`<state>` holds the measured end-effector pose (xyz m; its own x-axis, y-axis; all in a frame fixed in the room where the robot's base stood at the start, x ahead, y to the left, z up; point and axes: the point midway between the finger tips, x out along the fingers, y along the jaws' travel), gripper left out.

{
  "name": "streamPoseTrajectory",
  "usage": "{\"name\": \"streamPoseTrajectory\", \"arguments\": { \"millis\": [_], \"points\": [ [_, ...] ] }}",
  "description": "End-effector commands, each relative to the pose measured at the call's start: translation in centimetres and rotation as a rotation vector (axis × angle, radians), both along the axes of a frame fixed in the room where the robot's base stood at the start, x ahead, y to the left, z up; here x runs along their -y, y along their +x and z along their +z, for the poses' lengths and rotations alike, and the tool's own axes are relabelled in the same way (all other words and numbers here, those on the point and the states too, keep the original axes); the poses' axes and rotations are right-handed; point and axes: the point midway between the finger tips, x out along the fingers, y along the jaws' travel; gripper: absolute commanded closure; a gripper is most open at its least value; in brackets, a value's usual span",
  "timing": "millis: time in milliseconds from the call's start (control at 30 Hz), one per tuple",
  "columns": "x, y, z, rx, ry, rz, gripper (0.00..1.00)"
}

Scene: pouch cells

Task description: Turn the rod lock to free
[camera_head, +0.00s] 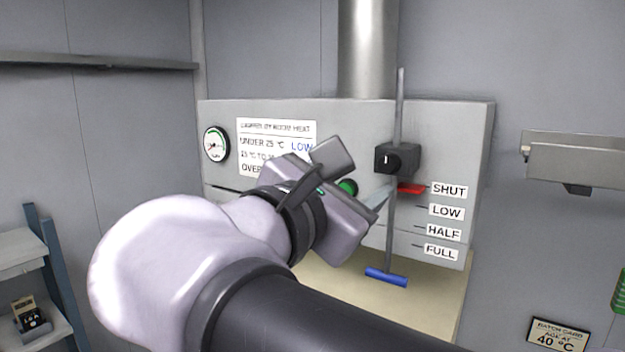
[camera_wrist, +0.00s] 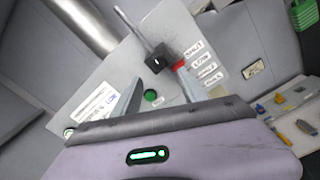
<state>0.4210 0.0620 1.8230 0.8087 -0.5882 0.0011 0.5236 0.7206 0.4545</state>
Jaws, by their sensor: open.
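The rod lock is a black block (camera_head: 396,158) around a grey vertical rod (camera_head: 400,95) on the front of a grey cabinet. Its round knob (camera_head: 386,161) carries a white mark standing about upright. A red pointer (camera_head: 411,189) on the rod is level with the SHUT label. A blue handle (camera_head: 386,277) crosses the rod's lower end. My gripper (camera_head: 372,197) is in front of the cabinet, below and left of the lock, apart from it. In the wrist view, its two fingers (camera_wrist: 162,78) are spread and empty, with the lock (camera_wrist: 158,60) beyond them.
The labels LOW (camera_head: 446,212), HALF and FULL run below SHUT. A gauge (camera_head: 215,145) and a partly covered rule sign (camera_head: 277,135) are at left. A wall shelf (camera_head: 575,155) juts out at right.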

Motion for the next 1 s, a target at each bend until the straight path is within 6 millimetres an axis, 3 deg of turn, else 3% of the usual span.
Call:
{"name": "streamPoseTrajectory", "arguments": {
  "millis": [100,300,500,733,1000],
  "points": [
    [2.3,2.9,-0.2,0.000,0.000,-0.008,0.49],
    [4.8,6.4,0.1,-0.001,0.001,-0.004,0.49],
    [5.6,7.7,0.2,0.000,0.001,-0.001,0.49],
    [5.6,7.7,0.2,0.000,0.002,0.000,0.49],
    [5.6,7.7,0.2,0.000,0.002,0.000,1.00]
  ]
}}
